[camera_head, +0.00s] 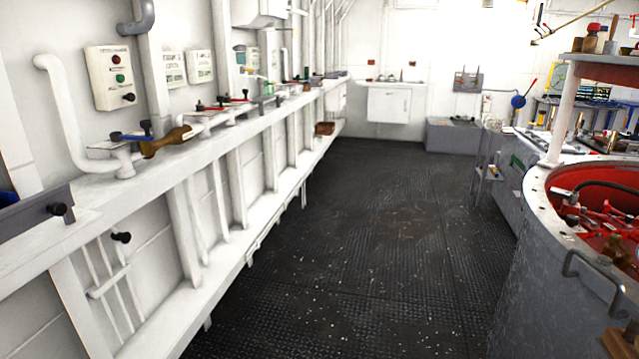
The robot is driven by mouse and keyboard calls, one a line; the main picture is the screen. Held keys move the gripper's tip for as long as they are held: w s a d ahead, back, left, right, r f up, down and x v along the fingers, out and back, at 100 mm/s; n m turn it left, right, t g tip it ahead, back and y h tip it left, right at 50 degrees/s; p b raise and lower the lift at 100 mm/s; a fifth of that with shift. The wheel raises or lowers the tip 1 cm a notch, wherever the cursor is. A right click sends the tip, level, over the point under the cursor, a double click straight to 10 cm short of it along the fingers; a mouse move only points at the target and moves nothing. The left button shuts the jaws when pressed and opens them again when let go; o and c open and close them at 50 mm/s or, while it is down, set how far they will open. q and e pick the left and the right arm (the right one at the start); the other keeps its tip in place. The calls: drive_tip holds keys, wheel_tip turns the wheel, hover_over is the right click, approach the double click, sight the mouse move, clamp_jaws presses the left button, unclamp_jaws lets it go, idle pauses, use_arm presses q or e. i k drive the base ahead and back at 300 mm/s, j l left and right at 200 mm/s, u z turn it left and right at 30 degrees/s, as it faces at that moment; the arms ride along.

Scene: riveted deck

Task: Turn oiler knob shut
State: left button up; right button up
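I cannot tell for sure which thing is the oiler. A blue-handled fitting (130,136) and a brown, brass-like piece (168,142) sit on the long white shelf. More small fittings (265,95) stand farther along it, too small to make out. Neither of my grippers is in view.
The long white shelf (215,128) runs along the left wall. A round grey tank (560,290) with a red inside stands at the right. A workbench (510,170) lies behind it. The dark riveted floor (370,240) between them is clear. A grey chest (452,138) stands at the back.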

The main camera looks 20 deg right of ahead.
sight(614, 240)
drive_tip(key=i+z, duration=0.45)
drive_tip(key=i+j+z, duration=0.1)
drive_tip(key=i+z, duration=0.25)
drive_tip(key=z, duration=0.15)
drive_tip(key=i+z, duration=0.2)
drive_tip(key=z, duration=0.15)
drive_tip(key=i+j+z, duration=0.15)
drive_tip(key=z, duration=0.2)
drive_tip(key=i+j+z, duration=0.15)
drive_tip(key=z, duration=0.2)
drive_tip(key=i+j+z, duration=0.15)
drive_tip(key=z, duration=0.3)
drive_tip(key=i+j+z, duration=0.2)
drive_tip(key=z, duration=0.25)
drive_tip(key=i+j+z, duration=0.2)
drive_tip(key=z, duration=0.3)
drive_tip(key=i+j+z, duration=0.1)
drive_tip(key=j+z, duration=0.35)
